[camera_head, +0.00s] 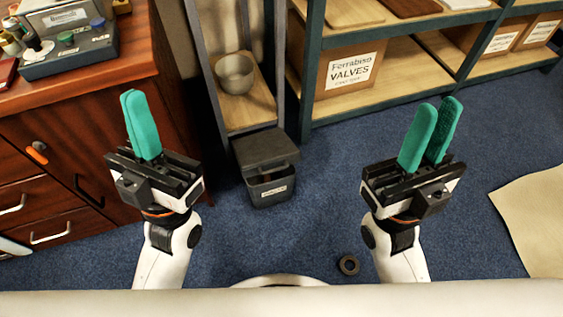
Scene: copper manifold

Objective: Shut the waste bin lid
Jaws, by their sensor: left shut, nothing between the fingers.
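The waste bin (272,192) is a small dark grey box with a pale label, standing on the floor in the middle of the view. Its lid (265,148) is over the top, and a dark gap shows between the lid's front edge and the bin body, so it looks partly raised. My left gripper (141,120) is to the left of the bin, with its teal fingers together and empty. My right gripper (430,133) is to the right of the bin, its teal fingers apart with nothing between them. Neither gripper touches the bin.
A wooden cabinet (90,120) stands at left. A narrow rack (245,108) with a metal bowl (235,73) stands behind the bin. Shelving (410,75) with a VALVES box (350,73) is at back right.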

